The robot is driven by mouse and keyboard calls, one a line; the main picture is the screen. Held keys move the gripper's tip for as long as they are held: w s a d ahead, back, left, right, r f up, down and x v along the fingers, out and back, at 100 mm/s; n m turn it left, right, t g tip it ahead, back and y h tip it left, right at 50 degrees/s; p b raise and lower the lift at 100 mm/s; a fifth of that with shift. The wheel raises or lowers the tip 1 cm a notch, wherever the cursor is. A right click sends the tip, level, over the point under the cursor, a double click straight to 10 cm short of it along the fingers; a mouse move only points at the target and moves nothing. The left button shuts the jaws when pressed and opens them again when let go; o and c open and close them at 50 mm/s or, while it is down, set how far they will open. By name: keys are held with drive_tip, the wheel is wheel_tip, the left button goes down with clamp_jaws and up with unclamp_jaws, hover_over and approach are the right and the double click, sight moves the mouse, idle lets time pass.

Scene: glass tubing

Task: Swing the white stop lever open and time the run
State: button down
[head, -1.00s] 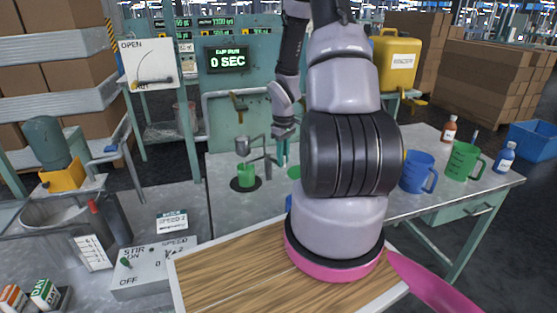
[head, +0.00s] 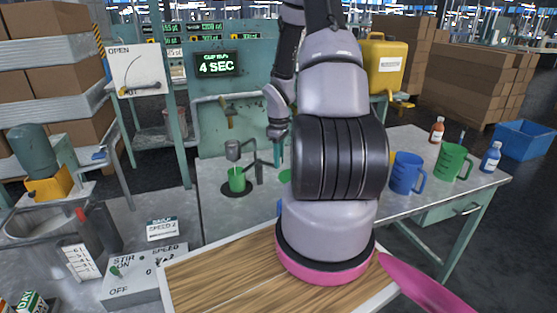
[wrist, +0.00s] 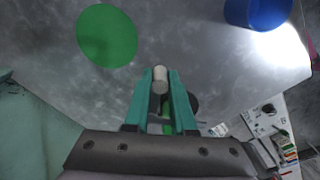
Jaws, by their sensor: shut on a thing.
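In the wrist view my gripper (wrist: 163,84) is shut, its two teal fingers on either side of the pale round end of the white stop lever (wrist: 160,76). In the head view the teal fingertips (head: 278,160) are beside the stand, and my arm hides the lever. The grey metal cup (head: 234,149) is held on its stand above a green beaker (head: 237,180), which stands on a black disc. I cannot clearly make out a stream between them. The timer display (head: 216,65) reads "CUP RUN 4 SEC".
A blue mug (head: 406,173), a green jug (head: 454,161) and small bottles stand on the bench at right. A green disc (wrist: 106,35) lies flat near my gripper. A stir control box (head: 143,275) and wooden board (head: 215,278) are in front.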

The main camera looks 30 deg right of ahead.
drive_tip(key=shift+w, duration=0.15)
drive_tip(key=c, duration=0.8)
unclamp_jaws()
drive_tip(key=shift+o, duration=0.2)
wheel_tip(320, 180, up, 11)
drive_tip(key=shift+f, duration=0.1)
